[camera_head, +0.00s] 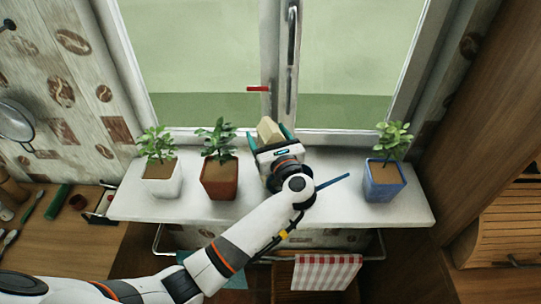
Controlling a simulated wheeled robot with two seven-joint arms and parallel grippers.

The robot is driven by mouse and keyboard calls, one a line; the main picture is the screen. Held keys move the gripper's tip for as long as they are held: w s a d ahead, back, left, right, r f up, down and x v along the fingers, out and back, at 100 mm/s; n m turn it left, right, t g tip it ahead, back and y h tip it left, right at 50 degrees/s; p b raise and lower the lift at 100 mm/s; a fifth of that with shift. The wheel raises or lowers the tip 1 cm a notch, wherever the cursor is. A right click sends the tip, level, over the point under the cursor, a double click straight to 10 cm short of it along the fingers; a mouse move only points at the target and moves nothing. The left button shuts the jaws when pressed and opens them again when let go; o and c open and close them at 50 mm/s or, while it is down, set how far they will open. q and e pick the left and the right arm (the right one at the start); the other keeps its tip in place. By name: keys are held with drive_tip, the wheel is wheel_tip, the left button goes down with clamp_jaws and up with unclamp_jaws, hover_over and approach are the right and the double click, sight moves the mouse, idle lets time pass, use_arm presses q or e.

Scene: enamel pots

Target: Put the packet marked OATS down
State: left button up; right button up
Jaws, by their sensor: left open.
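My left gripper (268,137) reaches over the white windowsill (335,206) to its back edge, near the window. Its teal-tipped fingers are open, one on each side of a beige packet (268,130). The packet stands between the fingers, close to the window frame. Its lower part is hidden by the gripper, and I cannot read any marking on it. I cannot tell whether the fingers touch its sides. My right gripper is not in view.
A white pot (161,186) and a brown-red pot (219,185) with plants stand left of my gripper. A blue pot (383,187) stands right. A blue stick (332,182) shows beside my wrist. A checked cloth (326,271) hangs below. The sill's right middle is mostly clear.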

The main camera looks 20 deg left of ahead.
use_arm(q)
drive_tip(key=c, duration=1.6)
clamp_jaws()
drive_tip(key=shift+r, duration=0.2)
